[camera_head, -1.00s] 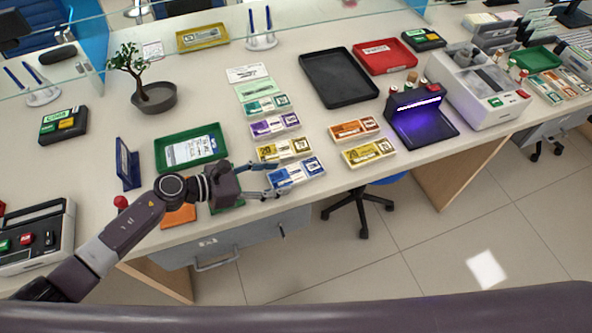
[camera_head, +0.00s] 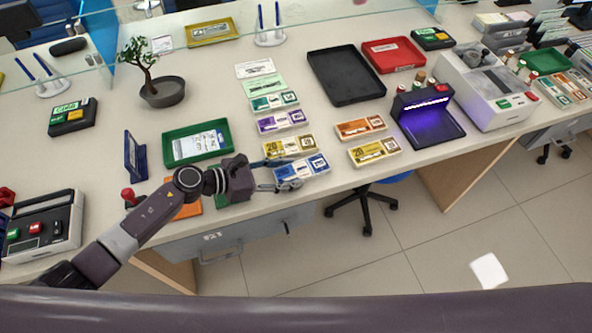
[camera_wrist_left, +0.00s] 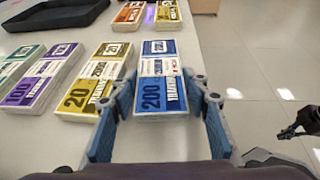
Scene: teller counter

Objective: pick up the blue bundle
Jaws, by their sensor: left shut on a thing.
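The blue bundle (camera_head: 308,167) lies on the counter near its front edge, in front of a yellow bundle. My left gripper (camera_head: 278,176) comes in from the left at the near end of the blue bundle. In the left wrist view, the blue bundle (camera_wrist_left: 163,80), marked 200, lies lengthwise with its near end between the fingers of my left gripper (camera_wrist_left: 165,108). The fingers are shut on its two sides. It appears to rest on the counter; I cannot make out any gap beneath it.
A yellow bundle (camera_wrist_left: 97,83) lies close to the left of the blue one in the wrist view. Purple (camera_head: 282,121) and teal (camera_head: 273,102) bundles lie farther back. A green tray (camera_head: 168,150) stands left. The counter's front edge is close by.

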